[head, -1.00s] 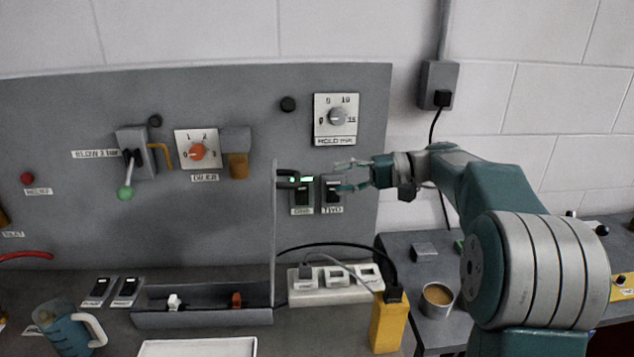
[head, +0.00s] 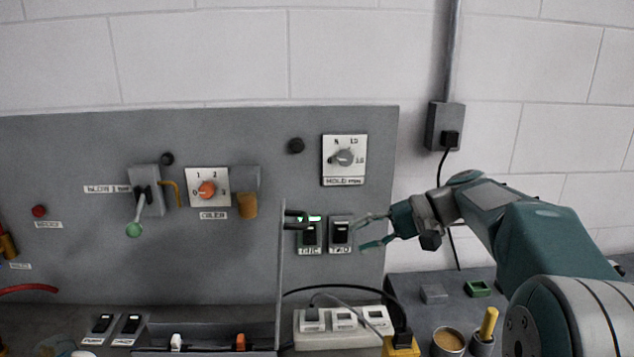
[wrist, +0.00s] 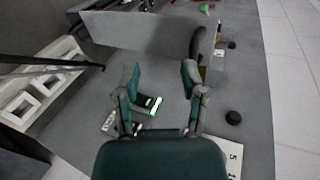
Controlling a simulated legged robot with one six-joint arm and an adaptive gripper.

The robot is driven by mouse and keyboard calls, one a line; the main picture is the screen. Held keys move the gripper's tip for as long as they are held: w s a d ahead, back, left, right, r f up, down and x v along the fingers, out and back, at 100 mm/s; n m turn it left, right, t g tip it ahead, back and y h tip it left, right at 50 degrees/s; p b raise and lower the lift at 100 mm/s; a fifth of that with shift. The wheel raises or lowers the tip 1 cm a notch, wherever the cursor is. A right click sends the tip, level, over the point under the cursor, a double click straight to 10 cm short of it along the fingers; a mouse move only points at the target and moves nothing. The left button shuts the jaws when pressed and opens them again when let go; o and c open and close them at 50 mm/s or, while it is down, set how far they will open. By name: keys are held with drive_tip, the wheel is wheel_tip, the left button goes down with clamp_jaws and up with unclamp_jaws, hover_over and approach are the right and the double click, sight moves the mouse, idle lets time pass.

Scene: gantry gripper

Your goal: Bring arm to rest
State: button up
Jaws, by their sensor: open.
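My gripper (head: 372,232) is open and empty in the head view, its fingers pointing left toward the grey panel (head: 100,150). It is just right of the two rocker switches, the left one (head: 309,234) with a lit green lamp (head: 309,218) above it and the right one (head: 341,233) nearest my fingers. Whether a fingertip touches the panel cannot be told. In the wrist view my gripper (wrist: 163,82) has its two fingers spread apart, with the green lamp (wrist: 151,105) showing between them.
A HOLD dial (head: 345,158) is above the switches. A thin upright grey plate (head: 281,275) stands left of them. A power strip (head: 343,320) with cables, a cup (head: 448,341) and a green tray (head: 478,289) are below.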

drive_tip(key=s+d+f+t+h, duration=0.1)
drive_tip(key=s+f+h, duration=0.3)
drive_tip(key=s, duration=0.4)
drive_tip(key=s+d+f+t+h, duration=0.1)
drive_tip(key=s+f+h, duration=0.3)
drive_tip(key=s, duration=0.4)
drive_tip(key=s+d+f+n+t+h, duration=0.1)
drive_tip(key=s+f+t+h, duration=0.2)
drive_tip(key=s, duration=0.5)
drive_tip(key=shift+s+d+f+h, duration=0.15)
drive_tip(key=shift+d+f+h, duration=0.2)
drive_tip(key=shift+f+h, duration=0.7)
